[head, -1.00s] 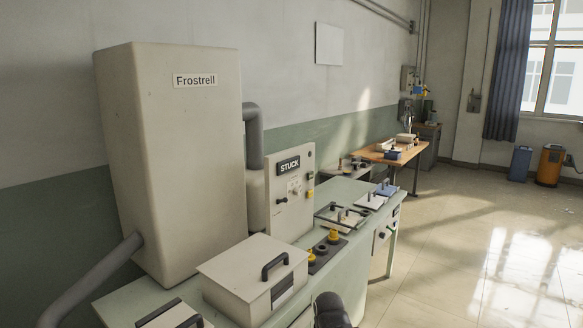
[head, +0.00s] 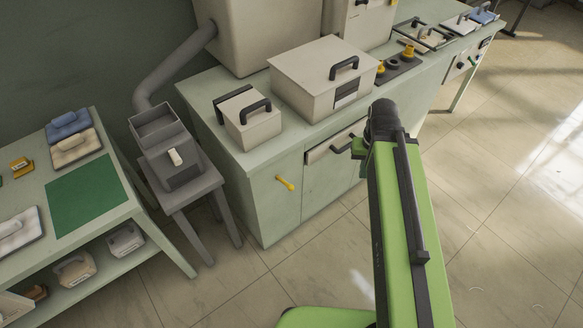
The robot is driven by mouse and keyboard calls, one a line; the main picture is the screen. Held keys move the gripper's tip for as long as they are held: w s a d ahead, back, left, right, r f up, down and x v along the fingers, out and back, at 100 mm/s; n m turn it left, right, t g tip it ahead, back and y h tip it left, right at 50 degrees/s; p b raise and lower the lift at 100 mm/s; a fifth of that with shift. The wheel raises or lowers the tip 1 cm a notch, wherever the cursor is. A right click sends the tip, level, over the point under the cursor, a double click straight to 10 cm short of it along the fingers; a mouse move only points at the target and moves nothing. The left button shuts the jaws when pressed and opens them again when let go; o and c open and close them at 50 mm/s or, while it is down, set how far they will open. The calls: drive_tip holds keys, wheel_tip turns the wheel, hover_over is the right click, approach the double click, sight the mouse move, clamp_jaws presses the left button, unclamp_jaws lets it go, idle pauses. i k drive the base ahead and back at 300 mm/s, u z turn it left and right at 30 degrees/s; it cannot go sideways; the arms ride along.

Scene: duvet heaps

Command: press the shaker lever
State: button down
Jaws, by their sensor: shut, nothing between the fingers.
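A small yellow lever (head: 285,183) sticks out from the front of the pale green cabinet, below the counter's left end. It is the most lever-like part in view, but I see no label tying it to the shaker. My green arm rises from the bottom of the head view to a dark joint, right of the lever and apart from it. My gripper cannot be made out; it seems hidden beyond the arm's far end. The big cream machine (head: 262,35) stands on the counter, with a grey pipe (head: 172,68) running down from its left side.
A grey open-topped box (head: 160,125) with a white knob stands on a stool (head: 180,195) below the pipe. Two cream boxes with black handles, a large one (head: 318,80) and a small one (head: 247,125), sit on the counter. A shelf table (head: 115,195) stands left. Tiled floor lies clear in front.

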sight(290, 187)
drive_tip(key=u, duration=0.35)
drive_tip(key=k, duration=1.3)
drive_tip(key=u, duration=1)
drive_tip(key=i, duration=1.25)
drive_tip(key=u, duration=0.2)
